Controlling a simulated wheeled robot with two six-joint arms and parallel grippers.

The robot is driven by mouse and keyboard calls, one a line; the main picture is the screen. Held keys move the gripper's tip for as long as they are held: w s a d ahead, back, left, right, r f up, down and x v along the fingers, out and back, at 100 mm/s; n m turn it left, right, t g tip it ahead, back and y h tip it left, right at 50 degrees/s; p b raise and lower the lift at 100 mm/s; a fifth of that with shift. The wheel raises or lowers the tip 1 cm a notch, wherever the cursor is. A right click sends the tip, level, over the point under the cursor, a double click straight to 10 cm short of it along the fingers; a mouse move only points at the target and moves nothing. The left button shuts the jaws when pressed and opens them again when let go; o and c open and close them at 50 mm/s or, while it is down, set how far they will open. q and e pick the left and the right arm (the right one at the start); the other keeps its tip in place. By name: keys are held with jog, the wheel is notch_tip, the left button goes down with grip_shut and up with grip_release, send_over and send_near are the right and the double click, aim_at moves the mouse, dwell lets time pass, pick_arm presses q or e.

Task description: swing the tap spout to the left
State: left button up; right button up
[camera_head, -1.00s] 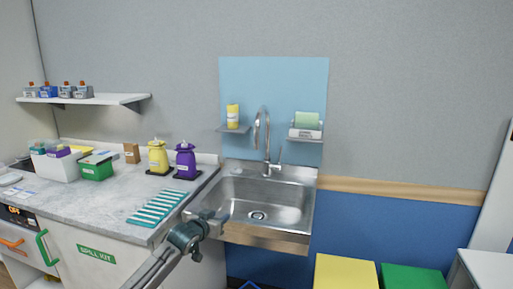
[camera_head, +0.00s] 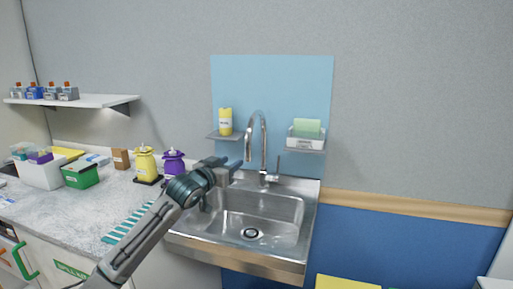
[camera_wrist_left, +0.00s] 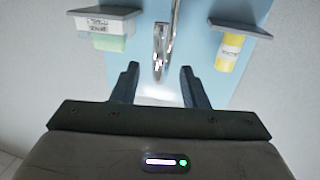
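The chrome tap spout (camera_head: 250,120) arches above the sink, its outlet hanging toward the sink front. The tap base and lever (camera_head: 268,176) stand at the sink's back edge. My left gripper (camera_head: 232,163) is just left of the spout's hanging end in the head view. In the left wrist view my left gripper (camera_wrist_left: 160,84) is open and empty, its two dark fingers spread apart. The spout (camera_wrist_left: 160,48) appears beyond the fingertips, roughly between them; contact cannot be seen. My right gripper is not in view.
The steel sink (camera_head: 287,240) lies below. A small shelf with a yellow bottle (camera_head: 225,121) is left of the tap; another holds a white box with green sponge (camera_head: 307,129) on the right. A purple bottle (camera_head: 173,162) and yellow bottle (camera_head: 145,163) stand on the left counter.

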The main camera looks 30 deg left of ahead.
aim_at(246, 152)
pick_arm(q)
jog(key=w, duration=0.2)
jog(key=w+p, duration=0.1)
jog(key=w, duration=0.1)
jog(key=w+p, duration=0.1)
jog(key=w, duration=0.1)
jog(key=shift+r, duration=0.35)
jog(key=w, duration=0.2)
jog(key=w+p, duration=0.1)
jog(key=w, duration=0.1)
jog(key=shift+w+a+f, duration=0.1)
jog(key=shift+a+f, duration=0.1)
jog(key=shift+f, duration=0.05)
jog(key=shift+w, duration=0.5)
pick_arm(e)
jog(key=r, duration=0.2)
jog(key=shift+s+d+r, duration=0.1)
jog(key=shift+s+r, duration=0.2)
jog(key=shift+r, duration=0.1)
pick_arm(q)
jog(key=shift+w, duration=0.1)
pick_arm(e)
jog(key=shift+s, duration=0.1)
